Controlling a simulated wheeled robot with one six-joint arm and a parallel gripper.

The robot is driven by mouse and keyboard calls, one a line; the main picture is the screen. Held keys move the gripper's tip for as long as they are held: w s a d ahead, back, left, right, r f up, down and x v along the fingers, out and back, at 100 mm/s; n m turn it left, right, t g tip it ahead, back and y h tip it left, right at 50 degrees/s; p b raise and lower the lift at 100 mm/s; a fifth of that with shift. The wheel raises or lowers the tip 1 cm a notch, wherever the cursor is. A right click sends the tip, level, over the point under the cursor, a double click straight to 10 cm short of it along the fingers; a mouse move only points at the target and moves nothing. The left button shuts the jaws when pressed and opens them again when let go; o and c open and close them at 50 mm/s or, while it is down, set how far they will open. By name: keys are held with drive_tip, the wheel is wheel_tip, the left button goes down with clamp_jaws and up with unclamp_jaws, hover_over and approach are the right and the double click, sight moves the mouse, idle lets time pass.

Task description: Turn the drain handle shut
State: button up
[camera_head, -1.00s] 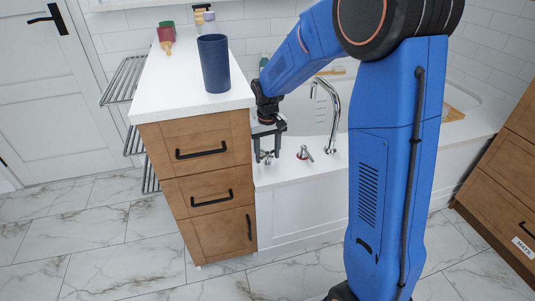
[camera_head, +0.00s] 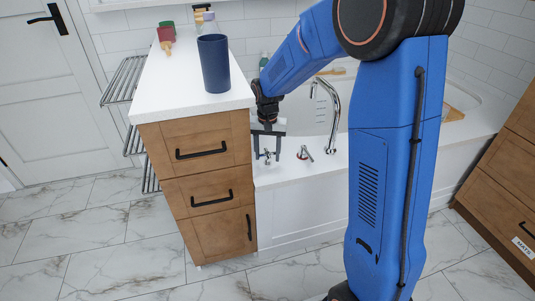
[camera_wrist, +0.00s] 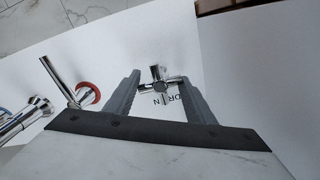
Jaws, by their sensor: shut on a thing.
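The drain handle (camera_wrist: 163,86) is a small chrome cross-shaped knob on the white tub deck in the wrist view. Partly covered dark lettering lies beside it. My gripper (camera_wrist: 159,78) has its two grey fingers on either side of the handle, shut on its cross arms. In the head view my gripper (camera_head: 267,156) points down at the deck just right of the wooden cabinet, with the small handle (camera_head: 267,154) between the fingertips. The exact finger contact is hard to see.
A red-ringed lever (camera_head: 304,153) and a tall curved chrome spout (camera_head: 334,115) stand right of the handle. The wooden cabinet (camera_head: 205,170) stands close on the left, with a dark blue cup (camera_head: 214,64) on its white top.

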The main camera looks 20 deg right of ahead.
sight(268, 153)
drive_tip(key=o, duration=0.9)
drive_tip(key=shift+o, duration=0.2)
wheel_tip(268, 153, up, 8)
drive_tip(key=shift+f, duration=0.25)
drive_tip(key=shift+r, duration=0.1)
